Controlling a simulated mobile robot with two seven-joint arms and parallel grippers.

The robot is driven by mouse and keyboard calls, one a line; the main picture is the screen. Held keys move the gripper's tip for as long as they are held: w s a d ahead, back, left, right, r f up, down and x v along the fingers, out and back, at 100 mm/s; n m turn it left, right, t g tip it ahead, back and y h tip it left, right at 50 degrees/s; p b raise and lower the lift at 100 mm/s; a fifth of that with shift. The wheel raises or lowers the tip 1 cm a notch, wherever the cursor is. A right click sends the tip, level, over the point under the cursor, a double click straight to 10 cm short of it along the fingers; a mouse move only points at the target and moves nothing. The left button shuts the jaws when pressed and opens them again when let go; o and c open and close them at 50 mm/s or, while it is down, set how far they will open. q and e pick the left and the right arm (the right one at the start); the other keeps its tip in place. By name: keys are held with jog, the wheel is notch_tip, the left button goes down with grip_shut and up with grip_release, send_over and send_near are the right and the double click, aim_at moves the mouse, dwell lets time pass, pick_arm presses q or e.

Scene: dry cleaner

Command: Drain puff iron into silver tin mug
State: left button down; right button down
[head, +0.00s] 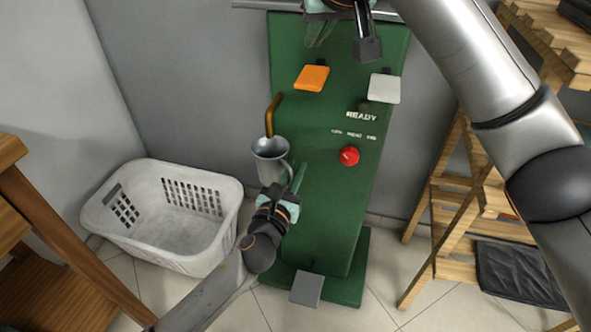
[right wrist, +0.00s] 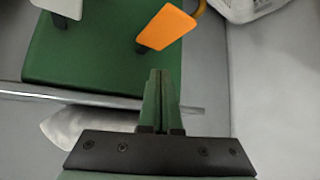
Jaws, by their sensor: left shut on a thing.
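The puff iron is a green column (head: 335,200) with an orange paddle (head: 312,78), a white paddle (head: 384,88), a red knob (head: 350,156) and "READY" lettering. A brass spout (head: 270,118) curves down from its left side. The silver tin mug (head: 268,165) is upright, its mouth at the spout's lower end in the head view. My left gripper (head: 297,180) is shut on the mug's handle side. My right gripper (right wrist: 160,82) is shut with its fingertips together, nothing visible between them, beside the column's top. The mug's inside is mostly hidden.
A white laundry basket (head: 165,255) stands on the floor at left. A grey pedal (head: 307,288) is at the column's foot. A metal bar (right wrist: 60,95) and a pointed silver plate (right wrist: 75,128) are near my right gripper. Wooden shelving (head: 450,195) stands at right.

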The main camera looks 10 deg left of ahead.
aim_at(313, 76)
jog(key=shift+f, duration=1.4)
jog(key=shift+f, duration=0.15)
dwell(0.9)
jog(key=shift+f, duration=1.85)
jog(key=shift+r, duration=0.2)
dwell(2.8)
jog(key=shift+r, duration=3.45)
